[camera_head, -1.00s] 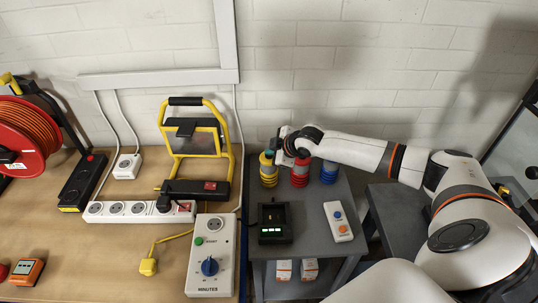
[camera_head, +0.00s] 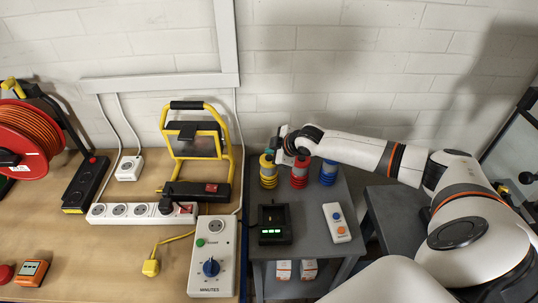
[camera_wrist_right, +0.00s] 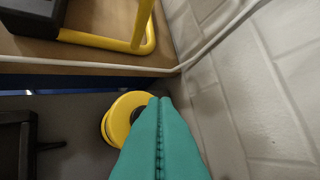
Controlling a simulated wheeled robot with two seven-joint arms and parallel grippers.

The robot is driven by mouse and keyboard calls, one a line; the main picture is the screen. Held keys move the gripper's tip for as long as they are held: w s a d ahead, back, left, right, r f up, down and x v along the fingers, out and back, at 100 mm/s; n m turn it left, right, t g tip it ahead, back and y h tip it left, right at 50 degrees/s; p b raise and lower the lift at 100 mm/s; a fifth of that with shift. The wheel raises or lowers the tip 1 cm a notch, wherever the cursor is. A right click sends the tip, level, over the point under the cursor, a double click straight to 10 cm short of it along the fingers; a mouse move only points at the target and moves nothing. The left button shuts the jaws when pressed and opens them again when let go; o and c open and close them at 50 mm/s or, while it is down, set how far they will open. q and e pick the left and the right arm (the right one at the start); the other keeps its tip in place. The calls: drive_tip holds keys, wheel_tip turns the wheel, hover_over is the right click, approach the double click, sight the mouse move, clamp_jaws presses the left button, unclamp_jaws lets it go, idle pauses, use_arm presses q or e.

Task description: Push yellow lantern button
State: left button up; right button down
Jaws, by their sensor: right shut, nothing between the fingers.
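The yellow lantern (camera_head: 268,172) stands upright at the back left of the grey side table, beside the red lantern (camera_head: 299,174) and the blue lantern (camera_head: 328,172). My right gripper (camera_head: 272,152) reaches in from the right over the lanterns, with its teal fingertips at the yellow lantern's top. In the right wrist view the closed teal fingers (camera_wrist_right: 160,100) overlap the yellow lantern's round top (camera_wrist_right: 116,120). A dark part of that top shows beside them, the rest is hidden. I cannot tell whether they touch it. My left gripper is out of view.
A black charger (camera_head: 272,223) with green lights and a white remote (camera_head: 337,222) lie in front of the lanterns. The wooden bench (camera_head: 120,250) on the left holds a yellow-framed work lamp (camera_head: 226,150), a power strip (camera_head: 125,211) and a timer box (camera_head: 211,255). The wall is close behind.

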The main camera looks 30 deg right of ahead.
wheel_tip(320, 180, up, 5)
drive_tip(key=p, duration=0.5)
drive_tip(key=shift+a, duration=0.1)
idle(0.8)
